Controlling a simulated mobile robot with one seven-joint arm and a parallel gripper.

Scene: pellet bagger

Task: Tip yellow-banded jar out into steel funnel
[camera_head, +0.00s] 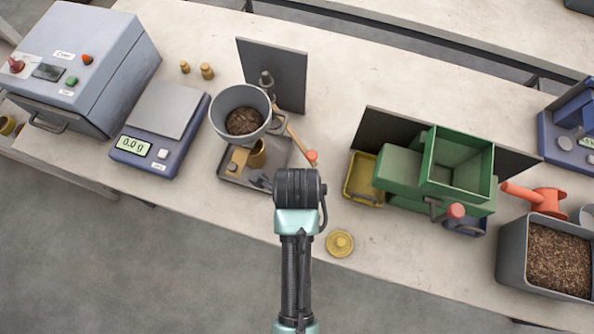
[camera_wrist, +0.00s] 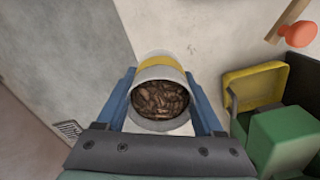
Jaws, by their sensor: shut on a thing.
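The yellow-banded jar (camera_wrist: 158,68) is between the blue fingers of my gripper (camera_wrist: 161,90) in the wrist view, and the gripper is shut on it. Its mouth faces the wrist camera and brown pellets show inside. In the head view my wrist hides the jar. The steel funnel (camera_head: 221,122) is up and left of my wrist in the head view, on a stand, with brown pellets in its bowl. My gripper is apart from the funnel, on its front right side. The funnel is not clearly visible in the wrist view.
A lever with an orange knob (camera_head: 311,156) sticks out beside the funnel. Right of my wrist are a yellow tray (camera_head: 352,193) and a green hopper (camera_head: 427,165). A yellow lid (camera_head: 340,243) lies near the front edge. A scale (camera_head: 138,150) stands left.

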